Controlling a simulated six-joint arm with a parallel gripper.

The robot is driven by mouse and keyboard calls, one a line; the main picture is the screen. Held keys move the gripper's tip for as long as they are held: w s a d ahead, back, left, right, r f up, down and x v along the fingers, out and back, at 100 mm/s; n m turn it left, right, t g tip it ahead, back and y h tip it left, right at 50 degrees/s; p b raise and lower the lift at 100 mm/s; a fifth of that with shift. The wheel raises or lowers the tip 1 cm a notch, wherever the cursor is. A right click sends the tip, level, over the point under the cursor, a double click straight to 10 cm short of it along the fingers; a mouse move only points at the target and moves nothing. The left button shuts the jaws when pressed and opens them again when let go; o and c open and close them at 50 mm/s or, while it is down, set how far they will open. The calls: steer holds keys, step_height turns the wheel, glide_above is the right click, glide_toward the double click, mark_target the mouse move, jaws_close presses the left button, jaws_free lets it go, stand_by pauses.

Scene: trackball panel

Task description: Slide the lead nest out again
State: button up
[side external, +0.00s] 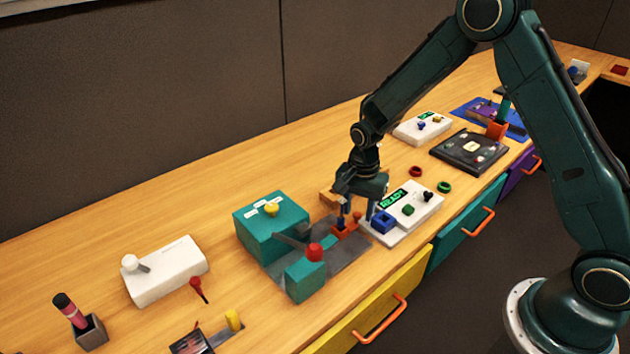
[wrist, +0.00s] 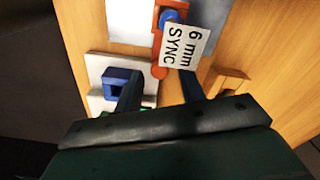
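The lead nest appears to be the orange piece (side external: 345,231) on the grey plate in the side view. In the wrist view its orange body (wrist: 157,38) carries a round blue part and a tilted white label (wrist: 185,46) reading "6 mm SYNC". A small orange knob (wrist: 160,72) sits at its near end. My gripper (side external: 356,221) is low over this end. In the wrist view my gripper (wrist: 160,84) is open, with a finger on each side of the knob and a gap to both. Whether the fingertips reach down to knob height is unclear.
A teal block (side external: 270,228) and a red-knobbed lever (side external: 314,252) stand left of the nest on the grey plate (side external: 345,258). Close on the right is a white panel (side external: 412,222) with a blue square socket (side external: 384,221) and a "READY" display. A wooden block (wrist: 229,84) lies beside one finger.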

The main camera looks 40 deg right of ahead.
steer(key=a, duration=0.9)
step_height(320, 180, up, 14)
steer(key=s+d+r+n+t, duration=0.1)
steer(key=s+d+r+n, duration=0.2)
steer(key=s+r, duration=0.3)
steer(key=s+d+r+n+t, duration=0.2)
steer(key=s+d+r+n, duration=0.1)
steer(key=s+r, duration=0.4)
steer(key=shift+n, duration=0.6)
stand_by(0.5)
steer(key=shift+f, duration=0.1)
stand_by(0.3)
steer(key=w+a+f+m+g, duration=0.1)
steer(key=w+f, duration=0.3)
steer(key=w+f+g, duration=0.1)
steer(key=w+f, duration=0.3)
steer(key=w+a+f+m+g, duration=0.1)
steer(key=w+f, duration=0.4)
steer(key=shift+a+m, duration=0.3)
